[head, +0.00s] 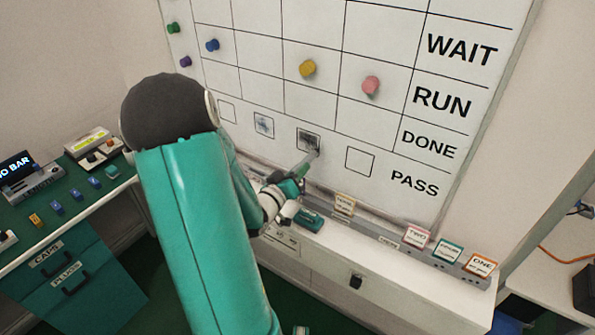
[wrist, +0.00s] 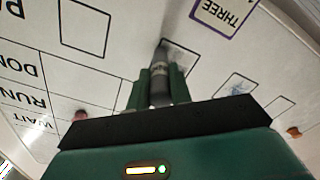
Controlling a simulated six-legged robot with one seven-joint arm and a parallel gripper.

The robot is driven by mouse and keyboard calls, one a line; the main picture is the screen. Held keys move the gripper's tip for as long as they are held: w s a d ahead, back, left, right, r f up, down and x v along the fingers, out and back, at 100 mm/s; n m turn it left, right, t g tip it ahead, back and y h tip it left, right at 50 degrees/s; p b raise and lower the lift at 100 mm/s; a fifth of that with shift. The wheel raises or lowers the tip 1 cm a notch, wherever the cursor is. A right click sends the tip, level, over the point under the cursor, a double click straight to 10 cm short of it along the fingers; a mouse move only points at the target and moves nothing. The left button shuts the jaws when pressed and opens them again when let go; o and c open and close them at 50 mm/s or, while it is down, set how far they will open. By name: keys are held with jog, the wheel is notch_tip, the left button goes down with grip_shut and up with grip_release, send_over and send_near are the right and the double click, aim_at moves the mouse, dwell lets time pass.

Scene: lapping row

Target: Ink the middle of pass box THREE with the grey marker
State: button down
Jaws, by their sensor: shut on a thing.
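My gripper (head: 294,184) is shut on the grey marker (head: 308,160), with its tip at the lower right of the third pass box from the left (head: 308,139). That box holds a dark grey scribble. In the wrist view the marker (wrist: 160,82) stands between the fingers (wrist: 160,90), its tip at the edge of the box (wrist: 182,52). Whether the tip touches the board is unclear. A purple-edged THREE card (wrist: 224,14) shows in the wrist view; my arm seems to hide it in the head view. Which box THREE names is unclear.
Neighbouring pass boxes are one with blue scribble (head: 264,124), an empty one on the right (head: 360,161) and an empty one at far left (head: 228,111). Several magnets sit above.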

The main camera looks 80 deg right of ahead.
jog(key=w+d, duration=0.3)
jog(key=w, duration=0.3)
jog(key=shift+w, duration=0.2)
dwell(0.4)
jog(key=shift+a, duration=0.15)
jog(key=shift+v, duration=2.95)
jog(key=shift+w+a, duration=0.1)
jog(key=shift+v, duration=1.4)
